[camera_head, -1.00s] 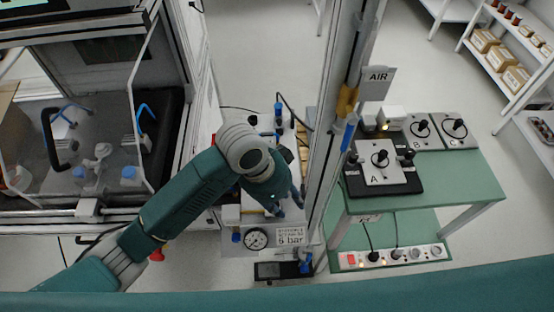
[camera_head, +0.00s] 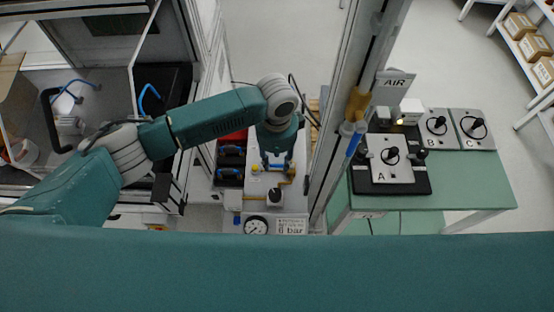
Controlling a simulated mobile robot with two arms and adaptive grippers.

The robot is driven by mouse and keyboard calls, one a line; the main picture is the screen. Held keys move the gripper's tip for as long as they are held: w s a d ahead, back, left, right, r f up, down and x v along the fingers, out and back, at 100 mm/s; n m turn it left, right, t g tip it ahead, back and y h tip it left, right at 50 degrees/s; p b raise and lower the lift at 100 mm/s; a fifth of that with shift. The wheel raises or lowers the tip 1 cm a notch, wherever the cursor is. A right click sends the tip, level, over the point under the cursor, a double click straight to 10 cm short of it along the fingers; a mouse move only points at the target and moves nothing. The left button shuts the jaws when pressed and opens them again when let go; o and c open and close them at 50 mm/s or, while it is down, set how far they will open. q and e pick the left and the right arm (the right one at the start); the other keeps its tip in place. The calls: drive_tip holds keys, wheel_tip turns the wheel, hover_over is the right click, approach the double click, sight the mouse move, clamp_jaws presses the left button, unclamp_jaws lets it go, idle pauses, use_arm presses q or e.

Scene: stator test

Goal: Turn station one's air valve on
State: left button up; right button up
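A white air unit has a round gauge (camera_head: 256,226) and a "6 bar" label (camera_head: 291,227) at its front. A brass-yellow fitting (camera_head: 286,187) lies on its top, and a dark knob (camera_head: 275,196) sits nearer the gauge. My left gripper (camera_head: 278,166) points down over this unit, just behind the fitting. Its blue fingertips look spread, with nothing visible between them. Contact with the fitting cannot be told. My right gripper is out of view.
The tall metal post (camera_head: 345,120) stands just right of my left gripper. A green table (camera_head: 470,190) carries panels marked A (camera_head: 390,158), B (camera_head: 437,128) and C (camera_head: 473,128). Dark bins with blue parts (camera_head: 231,163) sit left of the unit.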

use_arm(q)
drive_tip(key=shift+f, duration=0.9)
drive_tip(key=shift+c, duration=0.5)
clamp_jaws()
